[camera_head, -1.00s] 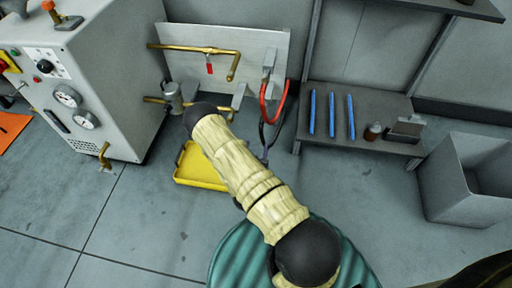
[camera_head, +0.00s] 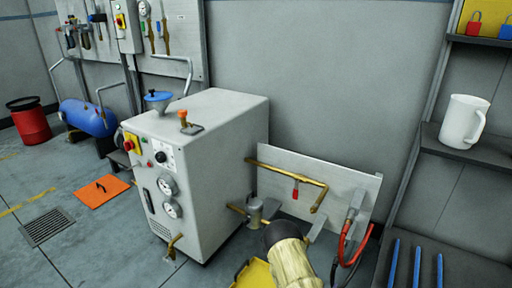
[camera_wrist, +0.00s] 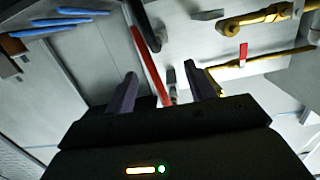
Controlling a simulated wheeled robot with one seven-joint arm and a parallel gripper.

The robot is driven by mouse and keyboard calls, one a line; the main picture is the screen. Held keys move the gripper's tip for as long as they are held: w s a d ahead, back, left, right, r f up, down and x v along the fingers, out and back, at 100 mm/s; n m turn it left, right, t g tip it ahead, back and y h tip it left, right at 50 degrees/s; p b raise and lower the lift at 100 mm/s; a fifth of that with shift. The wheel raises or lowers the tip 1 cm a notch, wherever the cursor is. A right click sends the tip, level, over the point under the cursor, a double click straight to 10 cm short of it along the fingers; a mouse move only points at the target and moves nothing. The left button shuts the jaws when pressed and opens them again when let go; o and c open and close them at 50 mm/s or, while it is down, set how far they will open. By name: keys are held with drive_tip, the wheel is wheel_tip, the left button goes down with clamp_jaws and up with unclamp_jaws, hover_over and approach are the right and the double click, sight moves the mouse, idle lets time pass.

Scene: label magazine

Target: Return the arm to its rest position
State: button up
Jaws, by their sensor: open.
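My gripper (camera_wrist: 162,88) shows in the wrist view with its two dark fingers apart and nothing between them. Beyond the fingers are a red hose (camera_wrist: 146,62) and a pale panel with a brass pipe (camera_wrist: 256,17). In the head view my cream-sleeved arm shows only at the bottom edge, in front of the yellow tray (camera_head: 258,273); the gripper itself is out of that view.
A grey machine (camera_head: 208,165) with gauges stands left of the panel (camera_head: 345,185), which carries brass pipes. The red hose (camera_head: 342,243) hangs at the panel's right end. A shelf with blue rods (camera_head: 417,265) and a white jug (camera_head: 463,122) is at right. An orange mat (camera_head: 102,191) lies on the floor.

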drive_tip(key=w+a+r+n+g+y+p, duration=0.1)
drive_tip(key=a+r+g+y+p, duration=0.2)
drive_tip(key=r, duration=0.6)
drive_tip(key=w+a+r+g+y+p, duration=0.1)
drive_tip(key=a+r+g+y+p, duration=0.2)
drive_tip(key=r, duration=0.6)
drive_tip(key=s+a+r+n+g+y+p, duration=0.2)
drive_tip(key=s+r+n, duration=0.1)
drive_tip(key=s+r, duration=0.6)
drive_tip(key=s+a+r+n+g+y+p, duration=0.1)
drive_tip(key=s+r+n+g+y+p, duration=0.15)
drive_tip(key=s+r, duration=0.7)
wheel_tip(320, 180, up, 38)
drive_tip(key=p, duration=3.8)
drive_tip(key=shift+a+n+h, duration=0.2)
drive_tip(key=shift+n+h, duration=0.25)
drive_tip(key=shift+w+f+g, duration=0.1)
drive_tip(key=shift+g, duration=0.15)
